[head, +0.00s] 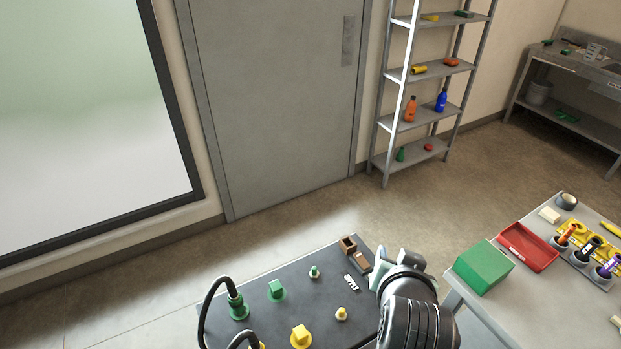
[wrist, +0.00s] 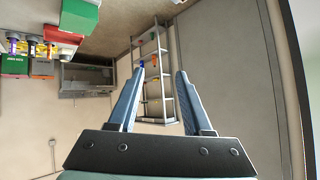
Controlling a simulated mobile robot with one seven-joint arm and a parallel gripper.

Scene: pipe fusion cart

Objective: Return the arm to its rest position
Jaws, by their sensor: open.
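My gripper (wrist: 161,98) is open and empty in the wrist view, its two blue-grey fingers apart with only the room behind them. In the head view my gripper (head: 385,268) shows only in part beyond my dark wrist. It is at the right edge of the dark cart top (head: 255,300), beside a small brown open box (head: 347,245). How high it is above the cart top I cannot tell.
The cart top carries green and yellow fittings and a green connector (head: 238,306) with a black cable. To the right a table (head: 560,310) holds a green box (head: 484,267) and a red tray (head: 527,247). A shelf rack (head: 425,110) stands by the door (head: 275,100).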

